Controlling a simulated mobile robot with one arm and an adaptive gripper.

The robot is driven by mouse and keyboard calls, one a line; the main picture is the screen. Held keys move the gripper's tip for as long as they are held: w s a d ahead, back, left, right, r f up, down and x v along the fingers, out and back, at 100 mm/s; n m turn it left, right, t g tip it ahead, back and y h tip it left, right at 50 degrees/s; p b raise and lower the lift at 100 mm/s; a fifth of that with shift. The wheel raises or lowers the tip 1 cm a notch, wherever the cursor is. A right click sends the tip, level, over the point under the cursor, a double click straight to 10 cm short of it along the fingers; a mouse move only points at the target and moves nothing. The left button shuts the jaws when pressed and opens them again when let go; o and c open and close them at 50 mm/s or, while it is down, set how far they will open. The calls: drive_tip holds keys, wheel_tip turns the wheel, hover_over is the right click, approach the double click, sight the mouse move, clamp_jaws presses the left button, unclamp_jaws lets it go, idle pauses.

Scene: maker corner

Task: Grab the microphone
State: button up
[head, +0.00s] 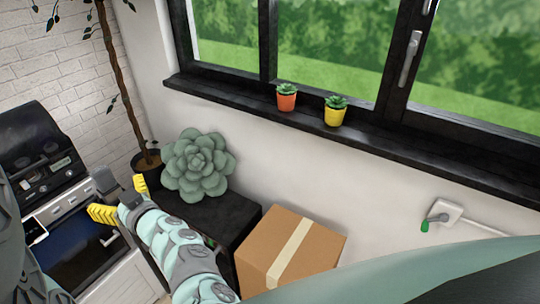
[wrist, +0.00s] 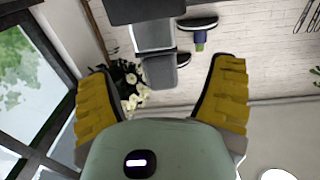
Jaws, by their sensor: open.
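My gripper (head: 116,195) is at the left of the head view, with its yellow fingers spread in front of the stove. It also shows in the wrist view (wrist: 161,74), open, with a wide gap between the two fingers. A grey, boxy thing (wrist: 155,36) hangs down from the top of the wrist view into the gap, in line with the space between the fingers. A grey block (head: 104,180) shows by the fingers in the head view. I cannot tell whether either is the microphone; no clear microphone shows. I see nothing held.
A potted tree (head: 148,160), a succulent (head: 198,165) on a dark cabinet (head: 226,212) and a cardboard box (head: 262,240) line the wall. Two small pots (head: 287,102) stand on the windowsill (head: 390,135).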

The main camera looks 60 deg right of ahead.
sight(110, 188)
drive_tip(key=shift+w+d+r+p, duration=0.1)
drive_tip(key=shift+w+p, duration=0.55)
drive_tip(key=shift+w, duration=0.3)
drive_tip(key=shift+w+p, duration=0.6)
drive_tip(key=shift+w, duration=0.8)
drive_tip(key=shift+w+f, duration=0.2)
drive_tip(key=shift+f, duration=0.1)
drive_tip(key=c, duration=1.4)
drive_tip(key=shift+r, duration=0.15)
